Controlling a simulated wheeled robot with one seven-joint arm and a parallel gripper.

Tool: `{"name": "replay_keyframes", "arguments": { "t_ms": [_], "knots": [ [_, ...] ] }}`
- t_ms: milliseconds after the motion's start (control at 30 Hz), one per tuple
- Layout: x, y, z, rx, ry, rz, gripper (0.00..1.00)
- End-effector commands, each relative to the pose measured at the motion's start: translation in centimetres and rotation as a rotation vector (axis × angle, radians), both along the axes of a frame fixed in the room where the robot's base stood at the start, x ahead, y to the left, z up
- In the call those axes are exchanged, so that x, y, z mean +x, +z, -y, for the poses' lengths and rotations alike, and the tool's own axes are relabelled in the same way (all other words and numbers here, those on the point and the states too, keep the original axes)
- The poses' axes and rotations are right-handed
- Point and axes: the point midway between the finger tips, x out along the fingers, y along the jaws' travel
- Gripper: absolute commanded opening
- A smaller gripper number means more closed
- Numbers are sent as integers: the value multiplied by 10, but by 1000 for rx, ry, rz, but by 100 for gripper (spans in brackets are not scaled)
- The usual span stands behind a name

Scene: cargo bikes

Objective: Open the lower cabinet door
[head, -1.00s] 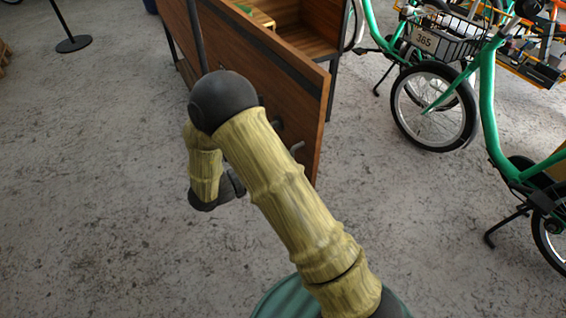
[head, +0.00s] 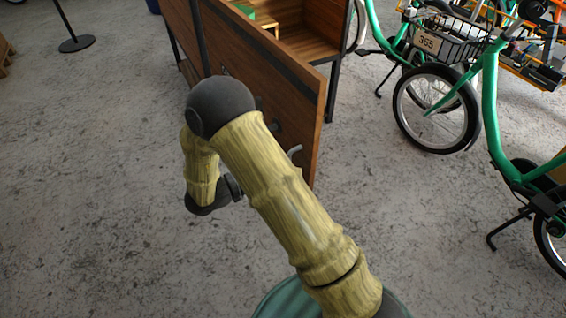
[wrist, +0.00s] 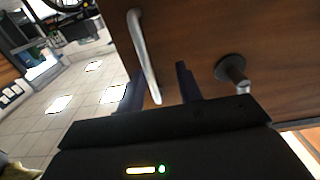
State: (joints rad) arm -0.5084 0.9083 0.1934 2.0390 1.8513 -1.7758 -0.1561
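The cabinet's brown wooden panel (head: 285,105) stands upright at upper centre in the head view, partly hidden by my arm. In the wrist view the panel (wrist: 210,30) fills the upper right. A pale metal bar handle (wrist: 143,50) runs down it, its lower end between my gripper's two dark fingers. My gripper (wrist: 160,88) is open, with space between the fingers; I cannot tell whether either touches the bar. A round dark fitting with a metal stub (wrist: 231,70) sits right of the fingers. In the head view my arm hides most of the gripper.
The cabinet's wooden interior (head: 308,42) shows behind the panel. Green cargo bikes (head: 487,90) stand at right, one with a numbered basket (head: 452,45). A dark post base (head: 76,43) is at upper left. Grey floor (head: 90,180) is clear at left and in front.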

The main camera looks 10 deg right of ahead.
Motion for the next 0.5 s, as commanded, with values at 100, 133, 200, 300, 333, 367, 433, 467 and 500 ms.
{"name": "replay_keyframes", "arguments": {
  "t_ms": [100, 133, 200, 300, 333, 367, 433, 467, 500],
  "knots": [
    [-6, 0, -22, 2, 9, 0, 33],
    [-8, 1, -28, 3, 9, 1, 33],
    [-12, 0, -42, 3, 10, 0, 33],
    [-19, 0, -61, 2, 9, 0, 33],
    [-21, 0, -66, 2, 7, 0, 33],
    [-23, 1, -71, 2, 7, 0, 33],
    [-27, 1, -84, 2, 5, 2, 33],
    [-29, 0, -90, 3, 5, 1, 33],
    [-31, 0, -97, 1, 6, 1, 33]
  ]
}}
